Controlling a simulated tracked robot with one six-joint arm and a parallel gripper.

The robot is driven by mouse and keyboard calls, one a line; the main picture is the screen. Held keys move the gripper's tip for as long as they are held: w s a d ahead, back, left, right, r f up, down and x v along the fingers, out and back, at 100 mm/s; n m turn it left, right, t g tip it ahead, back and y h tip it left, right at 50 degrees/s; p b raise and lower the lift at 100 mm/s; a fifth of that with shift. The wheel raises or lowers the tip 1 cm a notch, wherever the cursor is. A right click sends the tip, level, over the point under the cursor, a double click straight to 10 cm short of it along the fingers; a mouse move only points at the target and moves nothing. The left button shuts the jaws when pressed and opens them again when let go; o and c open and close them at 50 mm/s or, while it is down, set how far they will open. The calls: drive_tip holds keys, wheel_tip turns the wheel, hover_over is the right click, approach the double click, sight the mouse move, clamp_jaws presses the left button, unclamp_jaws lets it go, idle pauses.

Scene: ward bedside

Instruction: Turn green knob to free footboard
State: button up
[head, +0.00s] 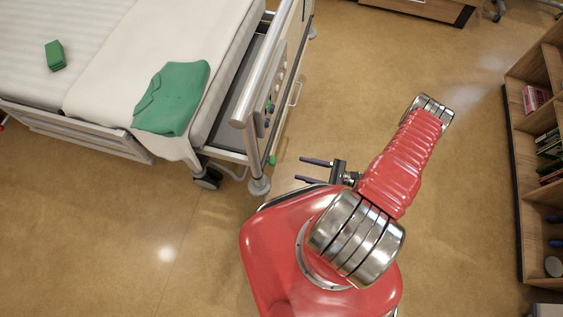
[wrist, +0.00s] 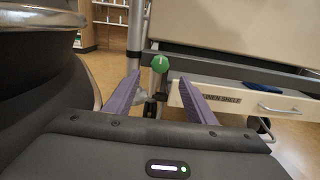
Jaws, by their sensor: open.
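The green knob (wrist: 160,64) has a pale mark on its face and sits on a grey post at the bed's foot end. In the wrist view it appears between and beyond my fingertips, with no contact visible. In the head view a small green part (head: 272,159), likely the same knob, shows low at the bed's near corner. The footboard (head: 254,78) stands upright across the bed end; its pale panel (wrist: 230,35) fills the upper right of the wrist view. My gripper (head: 300,169) is open and empty, its purple fingers (wrist: 160,78) pointing at the bed corner.
A pale shelf front labelled "LINEN SHELF" (wrist: 220,100) lies right of the knob, close to my right finger. A green cloth (head: 175,97) and green box (head: 55,56) lie on the bed. A bookcase (head: 515,140) stands right; floor between is clear.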

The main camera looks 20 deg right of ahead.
sight(271, 161)
drive_tip(key=x, duration=1)
idle(0.3)
